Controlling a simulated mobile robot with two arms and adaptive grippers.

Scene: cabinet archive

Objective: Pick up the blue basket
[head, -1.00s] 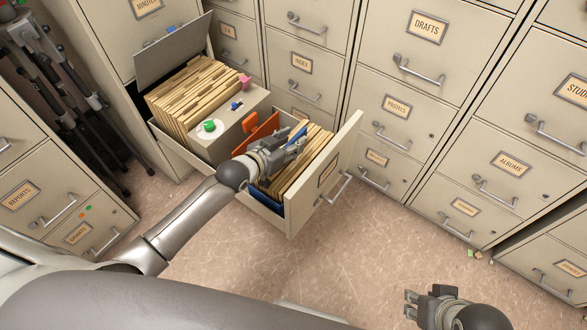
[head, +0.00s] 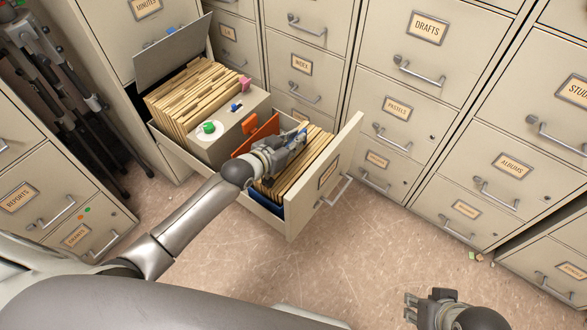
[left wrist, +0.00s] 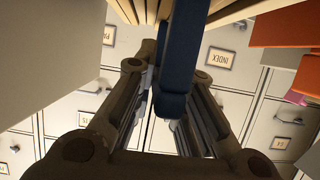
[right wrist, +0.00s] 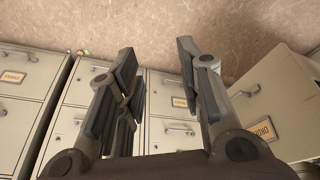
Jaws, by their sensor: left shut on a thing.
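The blue basket (head: 258,200) sits in the open drawer with tan folders in it; my arm and the folders hide much of it. In the left wrist view a blue bar of the basket (left wrist: 182,65) runs between the fingers. My left gripper (head: 294,142) is over the drawer, shut on this blue part; it also shows in the left wrist view (left wrist: 168,100). My right gripper (head: 411,307) is low at the right, away from the basket. In the right wrist view it is open and empty (right wrist: 157,58).
The drawer's front panel (head: 328,178) stands right of the basket. An orange divider (head: 258,135) and a box with a green knob (head: 209,127) are behind it. Cabinets line the back and left. The floor (head: 330,260) in front is clear.

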